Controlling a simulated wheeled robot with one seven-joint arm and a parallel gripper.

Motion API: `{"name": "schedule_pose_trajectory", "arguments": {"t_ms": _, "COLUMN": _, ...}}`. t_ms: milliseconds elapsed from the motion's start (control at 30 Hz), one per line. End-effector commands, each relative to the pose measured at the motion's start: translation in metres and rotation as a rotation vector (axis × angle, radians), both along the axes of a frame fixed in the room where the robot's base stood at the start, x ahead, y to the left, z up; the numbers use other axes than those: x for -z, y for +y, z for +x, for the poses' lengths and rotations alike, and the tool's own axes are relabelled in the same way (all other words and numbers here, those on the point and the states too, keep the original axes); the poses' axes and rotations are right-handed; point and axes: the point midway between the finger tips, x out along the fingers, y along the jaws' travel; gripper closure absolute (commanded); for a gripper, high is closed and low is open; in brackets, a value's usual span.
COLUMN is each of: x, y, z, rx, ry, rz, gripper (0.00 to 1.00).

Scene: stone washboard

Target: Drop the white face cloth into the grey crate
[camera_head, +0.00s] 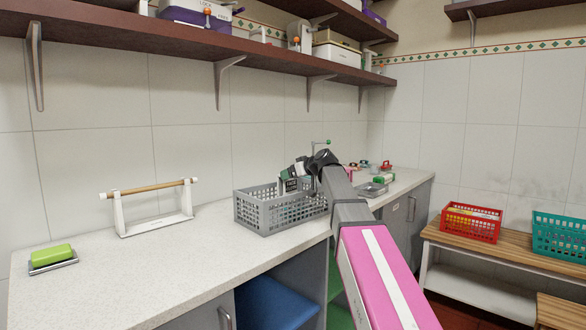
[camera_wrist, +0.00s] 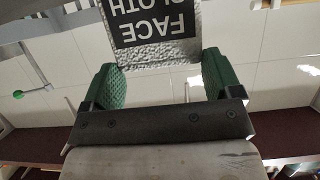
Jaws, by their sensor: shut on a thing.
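The white face cloth (camera_wrist: 152,52) shows in the wrist view as a pale textured piece with a black "FACE CLOTH" label, upside down. My gripper (camera_wrist: 160,76) has its green pads on either side of it and is shut on it. In the head view, my gripper (camera_head: 295,172) is over the grey crate (camera_head: 270,217), with the dark label of the cloth (camera_head: 291,185) showing just above or inside the crate's top. I cannot tell how far the cloth is below the rim. The grey crate is a slotted basket on the counter, and its inside is mostly hidden.
A white rack with a wooden bar (camera_head: 150,188) and a green soap on a dish (camera_head: 51,256) stand left on the counter (camera_head: 150,270). A sink (camera_head: 371,189) and small items lie beyond my arm. A shelf (camera_head: 180,48) overhangs. Red (camera_head: 471,224) and teal (camera_head: 560,236) baskets sit right.

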Motion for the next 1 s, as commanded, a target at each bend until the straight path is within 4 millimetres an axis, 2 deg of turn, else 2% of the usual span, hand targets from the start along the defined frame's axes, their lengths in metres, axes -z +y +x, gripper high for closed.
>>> {"name": "schedule_pose_trajectory", "arguments": {"t_ms": 300, "x": 0.005, "y": 0.0, "z": 0.0, "rx": 0.001, "ry": -0.002, "rz": 0.0, "gripper": 0.39}}
{"name": "schedule_pose_trajectory", "arguments": {"t_ms": 333, "x": 0.005, "y": 0.0, "z": 0.0, "rx": 0.001, "ry": -0.002, "rz": 0.0, "gripper": 0.12}}
{"name": "schedule_pose_trajectory", "arguments": {"t_ms": 367, "x": 0.005, "y": 0.0, "z": 0.0, "rx": 0.001, "ry": -0.002, "rz": 0.0, "gripper": 0.03}}
{"name": "schedule_pose_trajectory", "arguments": {"t_ms": 400, "x": 0.005, "y": 0.0, "z": 0.0, "rx": 0.001, "ry": -0.002, "rz": 0.0, "gripper": 0.0}}
{"name": "schedule_pose_trajectory", "arguments": {"t_ms": 733, "x": 0.002, "y": -0.005, "z": -0.006, "rx": 0.001, "ry": -0.001, "rz": -0.001, "gripper": 0.0}}
{"name": "schedule_pose_trajectory", "arguments": {"t_ms": 1000, "x": -0.015, "y": -0.036, "z": -0.037, "rx": 0.002, "ry": -0.002, "rz": -0.001, "gripper": 0.0}}
